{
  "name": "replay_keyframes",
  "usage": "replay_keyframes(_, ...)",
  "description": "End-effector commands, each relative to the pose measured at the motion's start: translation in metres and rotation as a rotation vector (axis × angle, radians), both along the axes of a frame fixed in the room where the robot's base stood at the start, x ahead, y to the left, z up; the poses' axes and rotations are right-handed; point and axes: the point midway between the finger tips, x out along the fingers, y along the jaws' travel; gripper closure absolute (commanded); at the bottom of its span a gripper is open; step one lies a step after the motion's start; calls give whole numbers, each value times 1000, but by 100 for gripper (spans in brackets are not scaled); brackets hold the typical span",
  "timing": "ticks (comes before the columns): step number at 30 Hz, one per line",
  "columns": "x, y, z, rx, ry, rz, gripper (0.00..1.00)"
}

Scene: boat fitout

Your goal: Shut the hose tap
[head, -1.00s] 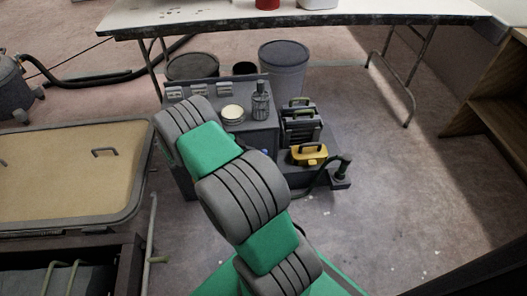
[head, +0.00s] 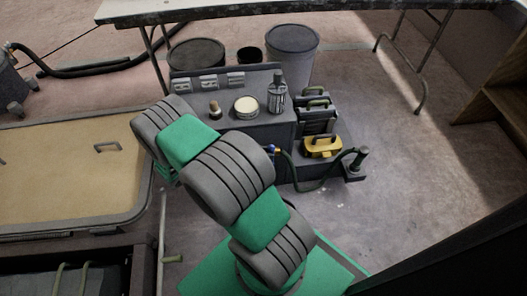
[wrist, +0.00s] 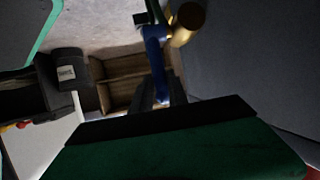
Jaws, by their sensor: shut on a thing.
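The hose tap (head: 275,150) shows in the head view as a small blue and brass fitting on the front of the grey bench unit, just right of my arm. In the wrist view its brass body (wrist: 187,22) is at the top, and its blue lever (wrist: 155,55) runs down from beside it. My gripper (wrist: 161,98) is shut on the lower end of the lever, between dark fingers. The head view hides the gripper behind my arm. I cannot tell the lever's exact angle to the tap body.
A dark hose (head: 310,188) loops from the tap to a stand at the right. A yellow case (head: 323,147) sits on the low step. The grey unit (head: 225,122) carries a jar, a round tin and a bottle. A tan-topped hatch (head: 60,175) lies left. Floor at right is clear.

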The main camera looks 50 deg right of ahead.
Motion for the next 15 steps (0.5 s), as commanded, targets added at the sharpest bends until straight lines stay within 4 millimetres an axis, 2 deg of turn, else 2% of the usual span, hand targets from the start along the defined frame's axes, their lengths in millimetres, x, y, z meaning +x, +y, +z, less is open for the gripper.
replay_keyframes(1,1,0,-2,6,-2,3,100)
replay_keyframes(2,1,0,-2,6,-1,2,80)
replay_keyframes(3,1,-1,-2,6,-2,0,76)
replay_keyframes(9,-1,-2,-1,3,-1,-3,60)
replay_keyframes(15,-1,-2,-1,1,0,-3,59)
